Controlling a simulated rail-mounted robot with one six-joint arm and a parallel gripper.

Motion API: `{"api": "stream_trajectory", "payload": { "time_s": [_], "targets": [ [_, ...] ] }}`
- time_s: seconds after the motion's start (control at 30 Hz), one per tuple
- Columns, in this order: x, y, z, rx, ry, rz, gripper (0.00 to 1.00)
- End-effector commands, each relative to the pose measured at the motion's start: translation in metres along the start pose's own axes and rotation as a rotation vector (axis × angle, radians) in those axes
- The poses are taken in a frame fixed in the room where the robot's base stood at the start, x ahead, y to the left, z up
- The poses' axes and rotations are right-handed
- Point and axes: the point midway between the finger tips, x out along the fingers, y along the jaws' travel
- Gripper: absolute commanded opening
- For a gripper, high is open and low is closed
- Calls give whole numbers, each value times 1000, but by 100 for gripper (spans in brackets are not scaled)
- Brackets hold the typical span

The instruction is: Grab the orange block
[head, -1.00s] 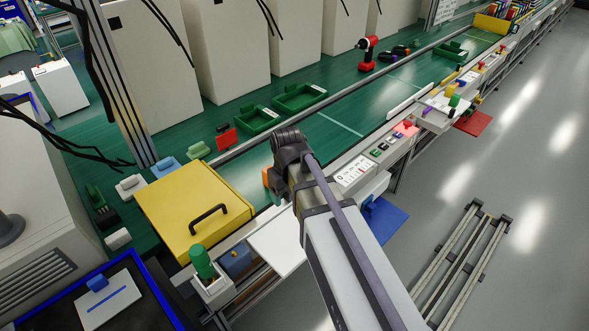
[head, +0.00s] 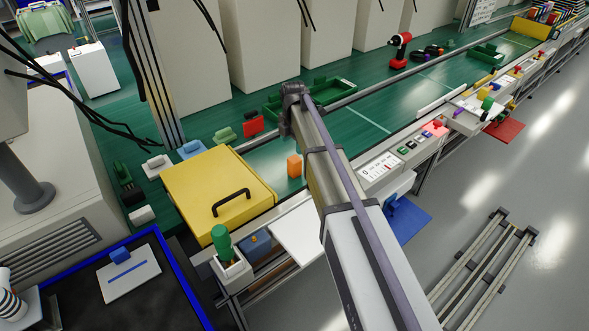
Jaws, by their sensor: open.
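The orange block (head: 294,166) stands upright on the green work surface (head: 262,165), just right of the yellow box with a black handle. It shows clearly, with my arm passing close on its right. My arm reaches up from the lower right, and its dark far joint shows above and beyond the block in the picture. I cannot make out gripper fingers; they are hidden behind the arm or out of sight. Nothing is seen touching the block.
The yellow box (head: 205,185) is left of the block. A green tray (head: 340,96) lies behind my arm's far joint. A red block (head: 253,125) and a light green block (head: 225,136) stand behind the box. A rail (head: 365,90) runs along the surface.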

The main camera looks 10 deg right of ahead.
Motion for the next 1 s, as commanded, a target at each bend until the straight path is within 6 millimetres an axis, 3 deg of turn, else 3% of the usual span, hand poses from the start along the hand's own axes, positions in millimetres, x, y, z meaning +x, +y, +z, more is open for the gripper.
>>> {"api": "stream_trajectory", "payload": {
  "time_s": [0.03, 0.13, 0.37, 0.63, 0.9, 1.0],
  "targets": [
    [21, 0, 0, 1, 0, 0, 72],
    [42, 0, 0, 1, 0, 0, 72],
    [49, 0, 0, 2, 0, 0, 72],
    [98, -2, 1, 3, 0, 0, 72],
    [98, -2, 1, 3, 0, 0, 72],
    [98, -2, 1, 3, 0, 0, 63]
  ]
}}
